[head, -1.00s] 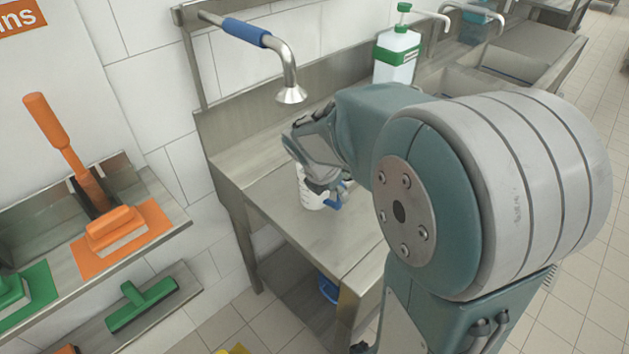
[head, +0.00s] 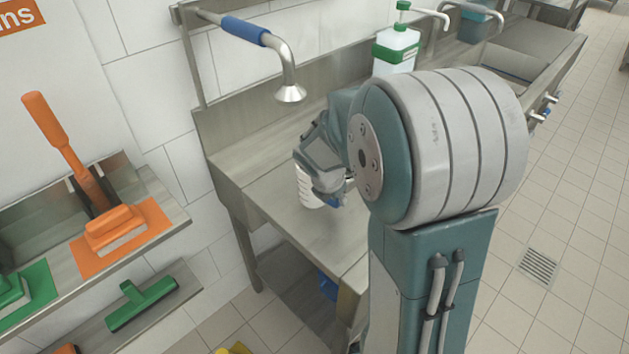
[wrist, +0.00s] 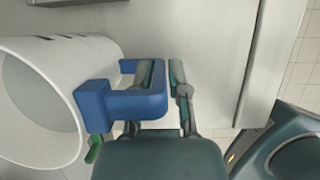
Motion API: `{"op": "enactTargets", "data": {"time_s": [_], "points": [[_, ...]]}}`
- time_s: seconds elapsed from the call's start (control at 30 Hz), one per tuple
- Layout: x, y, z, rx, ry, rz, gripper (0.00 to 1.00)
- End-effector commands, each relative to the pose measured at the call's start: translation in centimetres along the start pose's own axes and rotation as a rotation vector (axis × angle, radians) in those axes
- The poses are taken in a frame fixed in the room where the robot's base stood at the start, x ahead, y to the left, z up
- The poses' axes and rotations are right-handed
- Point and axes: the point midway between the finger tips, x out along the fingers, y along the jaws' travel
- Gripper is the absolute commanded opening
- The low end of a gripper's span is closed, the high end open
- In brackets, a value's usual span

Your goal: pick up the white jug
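The white jug (head: 308,188) stands on the metal counter in the head view, partly hidden behind my gripper (head: 327,190). In the wrist view the jug (wrist: 62,90) fills the left side, its round opening facing the camera. Its blue handle (wrist: 150,103) points right, toward my gripper (wrist: 162,78). One finger shows inside the handle loop and the other just outside its outer bar, with a narrow gap there. The fingers are apart, around the bar; firm contact is not visible.
The metal counter (head: 270,200) has a bent tap (head: 290,92) above it. A white bottle with a green label (head: 396,50) stands farther back. Open tiled floor lies at right.

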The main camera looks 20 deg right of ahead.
Motion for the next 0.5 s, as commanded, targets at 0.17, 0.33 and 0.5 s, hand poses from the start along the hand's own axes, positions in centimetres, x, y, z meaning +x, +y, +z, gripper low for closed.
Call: {"op": "enactTargets", "data": {"time_s": [0.17,0.33,0.5], "points": [[0.0,0.0,0.0,0.001,0.0,0.001,0.0],[-0.1,0.1,0.1,0.001,0.0,0.002,0.0],[-1.8,0.1,0.8,0.002,-0.002,0.005,0.0]]}}
